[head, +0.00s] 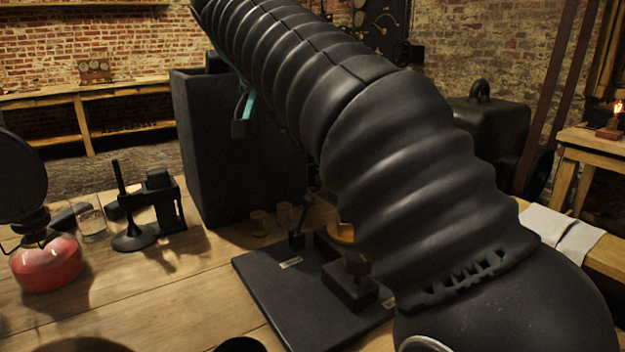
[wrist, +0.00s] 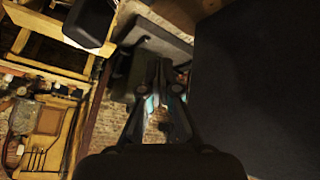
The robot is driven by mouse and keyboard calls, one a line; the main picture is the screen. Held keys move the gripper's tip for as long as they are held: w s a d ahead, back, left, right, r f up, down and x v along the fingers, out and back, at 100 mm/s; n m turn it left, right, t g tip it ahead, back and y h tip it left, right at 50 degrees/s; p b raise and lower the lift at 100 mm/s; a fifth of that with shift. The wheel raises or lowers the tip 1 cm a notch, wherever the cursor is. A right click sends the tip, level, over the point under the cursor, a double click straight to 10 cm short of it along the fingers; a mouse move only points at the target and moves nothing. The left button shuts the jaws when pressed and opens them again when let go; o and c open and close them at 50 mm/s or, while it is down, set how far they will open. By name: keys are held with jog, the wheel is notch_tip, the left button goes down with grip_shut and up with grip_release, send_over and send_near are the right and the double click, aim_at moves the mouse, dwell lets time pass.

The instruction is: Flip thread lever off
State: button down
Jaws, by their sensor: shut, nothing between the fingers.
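A dark flat board (head: 262,284) lies on the wooden bench in the head view. A small upright black lever (head: 297,238) stands at its back left, behind a pale label (head: 291,262) too small to read. I cannot tell from the label whether this is the thread lever. A second label (head: 388,302) lies at the board's right, partly beside my arm. My arm covers the board's right side. My gripper (wrist: 160,70) shows in the wrist view, its fingers together and empty, away from the board. No lever shows there.
A tall dark box (head: 235,150) stands behind the board and fills the wrist view's right side (wrist: 255,80). A black stand (head: 150,215) and a red-filled glass lamp (head: 45,262) are at left. Small brass cups (head: 284,214) stand behind the board. The bench's front left is mostly clear.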

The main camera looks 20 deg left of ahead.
aim_at(303, 215)
jog(key=shift+s+a, duration=0.1)
jog(key=shift+s, duration=0.05)
notch_tip(303, 215, down, 9)
jog(key=w+d+b, duration=0.1)
jog(key=shift+w+d, duration=0.15)
jog(key=shift+d, duration=0.2)
dwell(0.5)
jog(key=shift+f+b, duration=0.1)
jog(key=shift+b, duration=0.25)
